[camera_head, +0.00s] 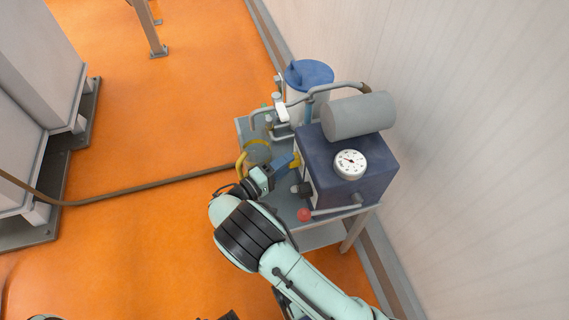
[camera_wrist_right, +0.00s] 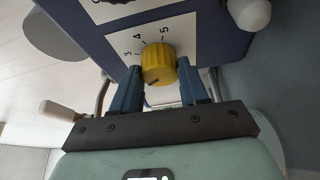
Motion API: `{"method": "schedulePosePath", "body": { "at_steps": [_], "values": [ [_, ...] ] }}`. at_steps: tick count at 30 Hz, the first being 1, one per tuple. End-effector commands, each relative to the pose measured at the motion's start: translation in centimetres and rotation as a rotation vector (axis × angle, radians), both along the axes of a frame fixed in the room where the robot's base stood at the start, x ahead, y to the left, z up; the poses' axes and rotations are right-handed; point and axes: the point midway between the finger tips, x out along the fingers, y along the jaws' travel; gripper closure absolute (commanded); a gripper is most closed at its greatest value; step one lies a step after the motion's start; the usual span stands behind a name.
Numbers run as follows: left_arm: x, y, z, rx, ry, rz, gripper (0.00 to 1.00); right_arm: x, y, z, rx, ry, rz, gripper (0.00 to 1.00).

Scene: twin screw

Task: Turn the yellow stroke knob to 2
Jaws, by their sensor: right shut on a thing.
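The yellow stroke knob (camera_wrist_right: 158,64) is on the front of the dark blue pump box (camera_head: 372,187), over a white scale plate (camera_wrist_right: 178,33). The figures 3, 4 and 5 show on the plate; a 2 cannot be made out. A dark mark shows on the knob's near edge. My right gripper (camera_wrist_right: 159,72) has its blue fingers on either side of the knob and is shut on it. In the head view the right gripper (camera_head: 287,163) reaches the box's left face, and the knob is hard to make out there. My left gripper is not clearly seen.
The box stands on a grey cart (camera_head: 322,237) by a pale wall. A round dial gauge (camera_head: 350,164), a grey motor cylinder (camera_head: 358,115), a blue-lidded container (camera_head: 309,74) and a red ball-ended lever (camera_head: 304,214) are close by. Orange floor lies open to the left, crossed by a brown hose.

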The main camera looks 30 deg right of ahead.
Motion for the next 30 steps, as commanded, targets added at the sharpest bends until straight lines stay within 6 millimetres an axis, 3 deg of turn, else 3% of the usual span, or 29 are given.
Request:
{"method": "schedulePosePath", "body": {
  "at_steps": [9,24,25,27,30],
  "values": [
    [-0.51,0.06,-0.42,-0.002,0.017,0.001,0.57,0.04,0.09,-0.10,-0.028,-0.115,0.001,0.87],
    [-0.58,0.08,-0.47,-0.001,0.019,0.002,0.57,0.03,0.08,-0.10,-0.031,-0.135,0.000,0.87],
    [-0.58,0.08,-0.47,-0.001,0.019,0.002,0.57,0.03,0.08,-0.10,-0.031,-0.135,0.000,0.53],
    [-0.57,0.08,-0.47,-0.001,0.019,0.002,0.57,0.03,0.08,-0.10,-0.031,-0.135,0.000,0.31],
    [-0.56,0.08,-0.47,-0.002,0.019,0.002,0.57,0.03,0.06,-0.11,-0.031,-0.135,0.000,0.31]
  ]
}}
